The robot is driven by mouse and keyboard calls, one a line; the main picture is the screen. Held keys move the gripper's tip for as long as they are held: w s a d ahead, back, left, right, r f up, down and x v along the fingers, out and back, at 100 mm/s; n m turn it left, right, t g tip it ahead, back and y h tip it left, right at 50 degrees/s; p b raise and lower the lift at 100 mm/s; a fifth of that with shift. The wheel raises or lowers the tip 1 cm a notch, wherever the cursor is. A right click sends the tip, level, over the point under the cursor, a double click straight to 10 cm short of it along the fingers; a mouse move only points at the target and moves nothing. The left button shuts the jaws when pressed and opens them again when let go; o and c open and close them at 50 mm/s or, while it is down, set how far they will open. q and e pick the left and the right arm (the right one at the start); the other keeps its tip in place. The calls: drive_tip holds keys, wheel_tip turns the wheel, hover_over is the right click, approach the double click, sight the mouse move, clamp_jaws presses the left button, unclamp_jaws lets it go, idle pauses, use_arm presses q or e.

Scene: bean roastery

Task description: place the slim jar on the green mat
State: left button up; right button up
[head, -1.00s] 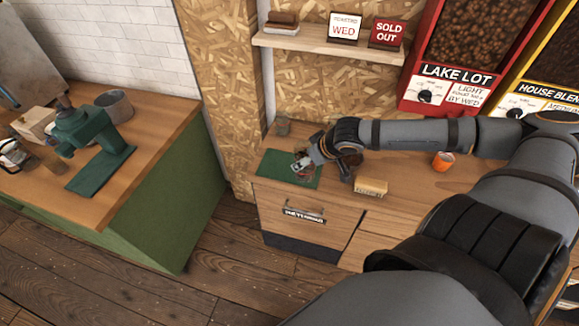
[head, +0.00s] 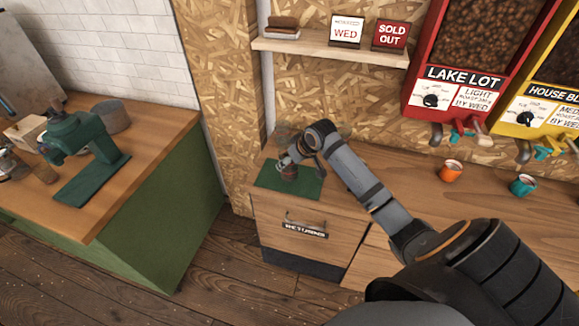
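The green mat (head: 307,188) lies on the left end of the wooden counter. A small dark jar-like thing with some red on it, seemingly the slim jar (head: 289,172), is at the mat's middle, roughly upright. My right gripper (head: 288,164) points down over the mat, right at this jar. The gripper and jar are small and overlap, so I cannot tell whether the fingers still grip it. My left gripper is not in view.
A grey container (head: 283,135) stands behind the mat, partly hidden by my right arm. An orange cup (head: 451,171) and a teal cup (head: 523,185) stand to the right under the red dispenser (head: 445,95) and yellow dispenser (head: 545,110). A shelf (head: 330,48) hangs above.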

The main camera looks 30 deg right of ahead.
sight(290, 168)
drive_tip(key=shift+w+f, duration=0.15)
drive_tip(key=shift+f, duration=0.05)
wheel_tip(290, 168, down, 2)
drive_tip(key=shift+w+f+p, duration=0.1)
drive_tip(key=shift+f+p, duration=0.1)
drive_tip(key=shift+p, duration=0.6)
drive_tip(key=shift+f, duration=0.65)
drive_tip(key=o, duration=1.5)
drive_tip(key=shift+r, duration=0.1)
